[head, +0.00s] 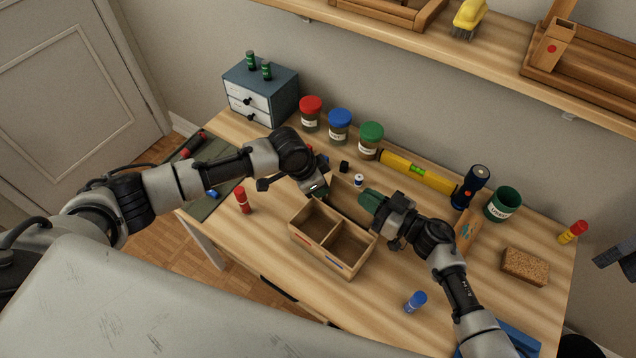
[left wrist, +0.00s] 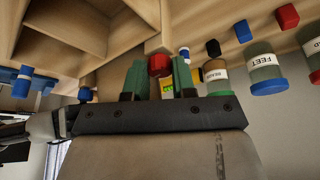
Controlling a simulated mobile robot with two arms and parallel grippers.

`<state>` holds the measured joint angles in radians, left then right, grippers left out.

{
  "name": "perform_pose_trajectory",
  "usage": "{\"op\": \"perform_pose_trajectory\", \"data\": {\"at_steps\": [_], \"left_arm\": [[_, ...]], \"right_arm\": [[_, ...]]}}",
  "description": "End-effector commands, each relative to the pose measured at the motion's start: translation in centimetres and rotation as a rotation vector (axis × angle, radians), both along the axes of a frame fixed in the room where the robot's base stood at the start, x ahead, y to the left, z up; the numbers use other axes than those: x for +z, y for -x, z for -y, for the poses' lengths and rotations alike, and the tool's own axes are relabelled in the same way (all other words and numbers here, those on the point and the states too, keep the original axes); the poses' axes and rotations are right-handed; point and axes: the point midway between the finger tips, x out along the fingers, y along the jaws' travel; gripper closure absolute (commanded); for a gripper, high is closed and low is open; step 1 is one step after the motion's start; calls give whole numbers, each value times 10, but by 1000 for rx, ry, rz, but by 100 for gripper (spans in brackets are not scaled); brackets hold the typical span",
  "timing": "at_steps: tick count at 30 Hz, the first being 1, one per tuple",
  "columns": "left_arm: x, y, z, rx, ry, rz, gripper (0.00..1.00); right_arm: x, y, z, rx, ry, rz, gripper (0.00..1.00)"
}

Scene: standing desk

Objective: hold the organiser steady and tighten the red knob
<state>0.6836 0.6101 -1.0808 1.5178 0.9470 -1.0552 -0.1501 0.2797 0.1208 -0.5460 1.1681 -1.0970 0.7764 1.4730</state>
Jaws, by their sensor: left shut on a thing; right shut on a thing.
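The wooden organiser (head: 333,258) stands on the desk, its open compartments facing up; its wall also shows in the left wrist view (left wrist: 112,60). My left gripper (head: 317,191) is at its back left. In the left wrist view the red knob (left wrist: 160,65) sits between the two green fingers, which are shut on it. The knob is hidden by the gripper in the head view. My right gripper (head: 369,200) is shut on the organiser's wall at the back right; the exact contact is partly hidden.
Jars with red (head: 311,104), blue (head: 340,118) and green (head: 371,131) lids stand behind. A yellow level (head: 415,171), a torch (head: 471,187) and a green cup (head: 503,204) are to the right. A red marker (head: 242,200) stands left, a blue one (head: 415,301) in front.

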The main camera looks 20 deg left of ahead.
Motion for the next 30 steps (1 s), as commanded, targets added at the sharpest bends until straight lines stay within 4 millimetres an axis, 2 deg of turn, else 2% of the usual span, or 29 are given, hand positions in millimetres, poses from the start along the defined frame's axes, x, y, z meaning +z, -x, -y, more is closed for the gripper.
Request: {"op": "perform_pose_trajectory", "data": {"at_steps": [15,30], "left_arm": [[0,-3,-2,-340,3,-1,98],[0,-3,-3,-452,5,-1,98]], "right_arm": [[-2,0,2,-5,2,-7,100],[-3,-1,3,-9,3,-7,100]]}}
